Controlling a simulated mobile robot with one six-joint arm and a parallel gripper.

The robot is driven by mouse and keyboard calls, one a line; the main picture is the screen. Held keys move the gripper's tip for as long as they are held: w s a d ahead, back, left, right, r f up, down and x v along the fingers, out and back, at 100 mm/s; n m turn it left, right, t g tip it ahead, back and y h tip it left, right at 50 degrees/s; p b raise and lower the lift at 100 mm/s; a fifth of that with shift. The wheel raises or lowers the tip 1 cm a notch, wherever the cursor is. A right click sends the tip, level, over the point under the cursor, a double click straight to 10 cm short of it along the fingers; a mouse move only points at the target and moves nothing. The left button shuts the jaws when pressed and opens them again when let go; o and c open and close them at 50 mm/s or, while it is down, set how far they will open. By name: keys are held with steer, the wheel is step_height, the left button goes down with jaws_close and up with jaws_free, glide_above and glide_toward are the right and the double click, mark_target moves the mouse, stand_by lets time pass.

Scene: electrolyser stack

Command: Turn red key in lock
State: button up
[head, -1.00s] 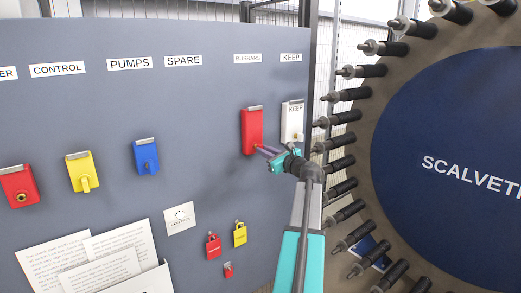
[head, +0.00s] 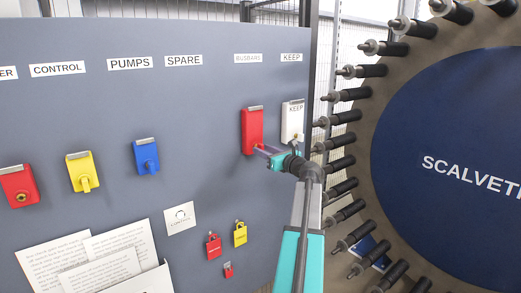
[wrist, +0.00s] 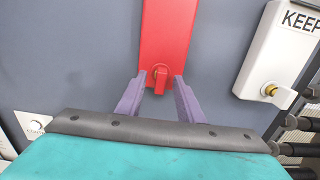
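The red lock box (head: 252,128) hangs on the grey panel under the BUSBARS label. In the wrist view its lower part (wrist: 166,35) is straight ahead, with a brass lock and a red key (wrist: 161,79) at its bottom end. My gripper (wrist: 160,82) is open, with one purple finger on each side of the key and visible gaps between. The head view also shows my gripper (head: 264,152) at the bottom of the red box, where it hides the key.
A white KEEP box (head: 292,121) with a brass lock is close on the right. The large round stack (head: 440,150) with protruding bolts stands further right. Blue (head: 146,156), yellow (head: 81,171) and another red box (head: 18,186) are on the left. Small padlocks (head: 240,233) hang below.

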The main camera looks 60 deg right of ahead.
steer(key=shift+s, duration=0.2)
steer(key=b+v, duration=0.5)
steer(key=v, duration=0.8)
steer(key=shift+s+a, duration=0.2)
steer(key=shift+s, duration=0.05)
stand_by(0.5)
